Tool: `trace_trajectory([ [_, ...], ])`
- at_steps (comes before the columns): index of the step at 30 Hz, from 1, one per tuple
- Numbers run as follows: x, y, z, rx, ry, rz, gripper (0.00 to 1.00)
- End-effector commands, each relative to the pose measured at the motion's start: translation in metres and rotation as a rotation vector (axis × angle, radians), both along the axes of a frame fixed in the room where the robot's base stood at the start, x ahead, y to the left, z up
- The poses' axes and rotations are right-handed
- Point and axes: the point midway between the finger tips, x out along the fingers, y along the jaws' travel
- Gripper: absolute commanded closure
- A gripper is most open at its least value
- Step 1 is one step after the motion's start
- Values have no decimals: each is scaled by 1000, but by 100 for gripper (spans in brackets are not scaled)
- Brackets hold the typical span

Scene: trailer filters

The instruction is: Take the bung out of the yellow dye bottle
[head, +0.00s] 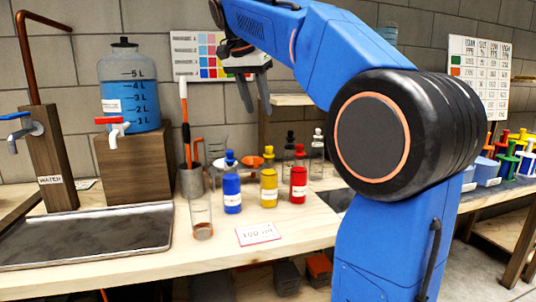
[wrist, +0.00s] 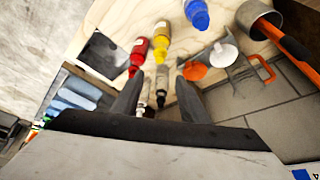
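The yellow dye bottle (head: 269,190) stands upright on the wooden bench, between the blue bottle (head: 232,195) and the red bottle (head: 299,187). Its top is small in the head view, with orange shapes just behind it, so the bung's edges are hard to make out. The yellow bottle also shows in the wrist view (wrist: 162,38), top toward my gripper. My gripper (head: 255,105) is open and empty, high above and behind the bottle row, with fingers pointing down. In the wrist view its two fingers (wrist: 160,100) stand apart, with clear bottles visible between them.
Clear bottles with black and white stoppers (head: 317,145) stand behind the row. A glass cylinder (head: 201,217) and a metal cup (head: 191,182) with an orange-handled tool stand left. An orange funnel (wrist: 194,71) is near. A card (head: 258,234) lies in front on clear bench.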

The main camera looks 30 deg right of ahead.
Motion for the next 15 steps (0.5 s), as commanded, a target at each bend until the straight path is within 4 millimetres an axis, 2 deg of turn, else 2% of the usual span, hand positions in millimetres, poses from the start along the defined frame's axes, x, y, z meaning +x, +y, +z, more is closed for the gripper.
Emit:
trace_trajectory([
  [9,8,-20,-54,1,4,0,60],
  [15,13,-29,-79,0,2,0,60],
])
